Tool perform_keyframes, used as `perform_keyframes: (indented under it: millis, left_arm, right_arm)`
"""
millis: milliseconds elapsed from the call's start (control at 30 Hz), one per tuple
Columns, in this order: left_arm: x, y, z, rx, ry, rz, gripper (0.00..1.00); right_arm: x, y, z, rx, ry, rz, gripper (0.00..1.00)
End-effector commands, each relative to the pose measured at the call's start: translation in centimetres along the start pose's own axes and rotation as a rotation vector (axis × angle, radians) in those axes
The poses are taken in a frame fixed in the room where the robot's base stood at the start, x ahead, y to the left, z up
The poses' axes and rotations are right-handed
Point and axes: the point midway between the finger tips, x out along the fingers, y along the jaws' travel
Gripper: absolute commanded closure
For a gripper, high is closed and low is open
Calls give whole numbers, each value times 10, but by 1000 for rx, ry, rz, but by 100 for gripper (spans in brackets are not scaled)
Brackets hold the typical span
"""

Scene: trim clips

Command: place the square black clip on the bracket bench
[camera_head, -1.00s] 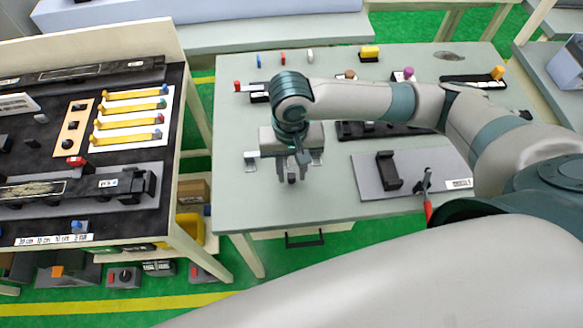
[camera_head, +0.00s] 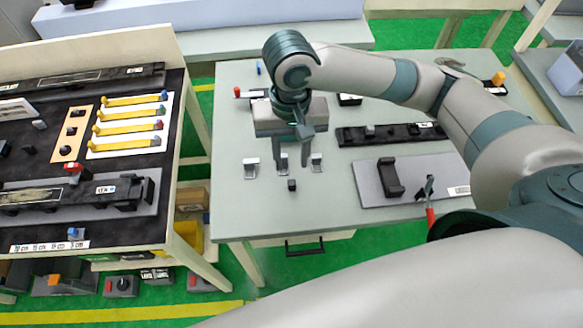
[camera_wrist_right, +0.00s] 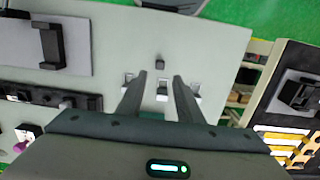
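The small square black clip (camera_head: 292,185) sits on the grey bench top (camera_head: 320,210), in front of a row of silver metal brackets (camera_head: 251,169). My right gripper (camera_head: 293,168) is open and empty, raised above the bench just behind the clip. In the right wrist view the clip (camera_wrist_right: 159,62) lies beyond the fingertips (camera_wrist_right: 160,74), apart from both, with the brackets (camera_wrist_right: 194,85) close to the fingers. The middle bracket is partly hidden by a finger in the head view. My left gripper is not in view.
A grey plate with a black holder (camera_head: 390,178) and a red-handled toggle clamp (camera_head: 430,200) lies to the right. A black rail (camera_head: 360,135) lies behind it. A dark-topped table (camera_head: 150,180) with yellow strips stands left, across a gap. The bench front near the clip is clear.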

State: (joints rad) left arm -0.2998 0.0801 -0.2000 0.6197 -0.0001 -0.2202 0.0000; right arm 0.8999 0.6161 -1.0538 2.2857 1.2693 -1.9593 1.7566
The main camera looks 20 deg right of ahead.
Motion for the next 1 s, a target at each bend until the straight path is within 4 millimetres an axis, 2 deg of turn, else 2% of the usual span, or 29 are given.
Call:
perform_keyframes:
  millis: [100,300,1000]
  left_arm:
    - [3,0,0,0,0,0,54]
    - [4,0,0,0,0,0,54]
    - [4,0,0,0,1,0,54]
  right_arm:
    - [-18,0,-1,-1,3,-2,67]
    - [-37,0,0,1,1,-1,67]
    - [-39,-1,0,-2,-1,-3,67]
